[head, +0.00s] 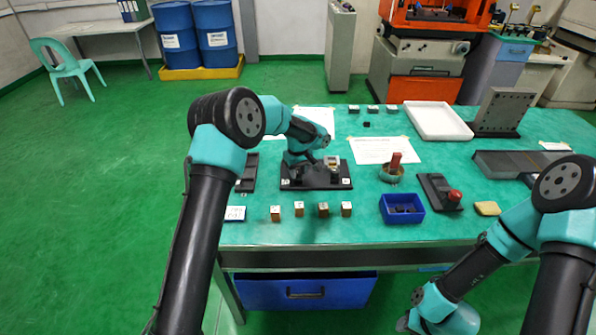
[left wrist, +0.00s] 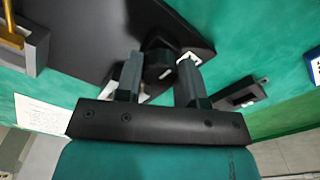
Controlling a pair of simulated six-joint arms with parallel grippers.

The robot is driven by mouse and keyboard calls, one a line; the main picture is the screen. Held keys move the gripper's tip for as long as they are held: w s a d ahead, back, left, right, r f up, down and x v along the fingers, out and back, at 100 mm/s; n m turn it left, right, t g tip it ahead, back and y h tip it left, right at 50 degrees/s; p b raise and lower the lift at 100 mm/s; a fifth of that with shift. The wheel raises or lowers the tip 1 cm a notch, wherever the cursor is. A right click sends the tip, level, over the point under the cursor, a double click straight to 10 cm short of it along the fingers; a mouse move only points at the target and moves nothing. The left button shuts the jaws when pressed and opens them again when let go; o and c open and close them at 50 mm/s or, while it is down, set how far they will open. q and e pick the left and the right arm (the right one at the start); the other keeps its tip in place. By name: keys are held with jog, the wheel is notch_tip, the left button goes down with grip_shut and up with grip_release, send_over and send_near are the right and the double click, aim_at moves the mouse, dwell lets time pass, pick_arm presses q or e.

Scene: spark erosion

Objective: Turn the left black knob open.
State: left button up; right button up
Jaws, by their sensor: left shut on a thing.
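A black board (head: 318,181) lies on the green table, with small white labels at its front corners. My left arm reaches over its left part, and my left gripper (head: 300,172) is low over the board. In the left wrist view, the left black knob (left wrist: 158,62) is between the two fingers of my left gripper (left wrist: 160,80), which are shut on it. The wrist and fingers hide most of this knob in the head view. The knob's angle is hard to tell. My right arm shows at the lower right; its fingers are not visible.
A grey block with a gold part (left wrist: 30,45) stands on the board, seen also in the head view (head: 333,163). Several small wooden blocks (head: 299,208) line the front. A blue bin (head: 402,209) and a red-button box (head: 440,192) are to the right.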

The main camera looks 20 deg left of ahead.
aim_at(298, 171)
pick_arm(q)
jog(key=o, duration=0.9)
notch_tip(298, 171, up, 18)
jog(key=shift+f, duration=0.25)
jog(key=shift+a+f, duration=0.1)
